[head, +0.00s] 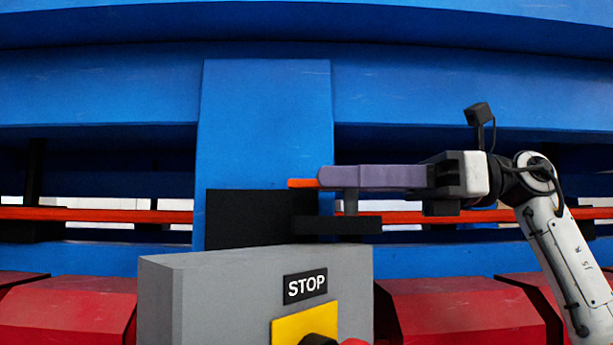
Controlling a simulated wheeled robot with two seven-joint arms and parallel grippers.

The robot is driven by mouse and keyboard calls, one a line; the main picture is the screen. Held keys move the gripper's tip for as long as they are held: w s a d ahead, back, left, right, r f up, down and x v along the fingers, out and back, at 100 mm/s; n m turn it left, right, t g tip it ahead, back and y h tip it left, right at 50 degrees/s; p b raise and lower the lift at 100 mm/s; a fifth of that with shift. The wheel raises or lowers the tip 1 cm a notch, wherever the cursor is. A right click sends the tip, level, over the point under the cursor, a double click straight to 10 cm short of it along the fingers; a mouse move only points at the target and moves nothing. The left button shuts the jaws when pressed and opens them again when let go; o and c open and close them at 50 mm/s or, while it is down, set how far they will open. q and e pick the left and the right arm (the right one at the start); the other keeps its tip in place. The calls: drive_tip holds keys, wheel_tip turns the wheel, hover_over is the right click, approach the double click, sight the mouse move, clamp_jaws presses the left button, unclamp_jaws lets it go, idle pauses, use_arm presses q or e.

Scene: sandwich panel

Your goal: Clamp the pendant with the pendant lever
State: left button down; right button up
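The grey pendant box (245,290) stands at the lower middle, with a black STOP label and a yellow panel. A black bracket (248,219) stands behind its top, and a black arm (345,226) reaches right from it. A short grey post rises from this arm. The orange end of what looks like the pendant lever (302,183) sticks out just left of my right gripper's fingertips (324,178). My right gripper comes from the right, level, seen side-on. Its near purple-grey finger hides the far one and the rest of the lever, so its grip is unclear. My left gripper is out of view.
A blue upright (265,120) and blue beams stand behind the pendant. A thin orange rail (100,215) runs across behind. Red blocks (460,312) lie low on both sides of the pendant. There is open space above my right gripper.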

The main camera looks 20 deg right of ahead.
sight(308, 180)
drive_tip(key=shift+x, duration=2.2)
clamp_jaws()
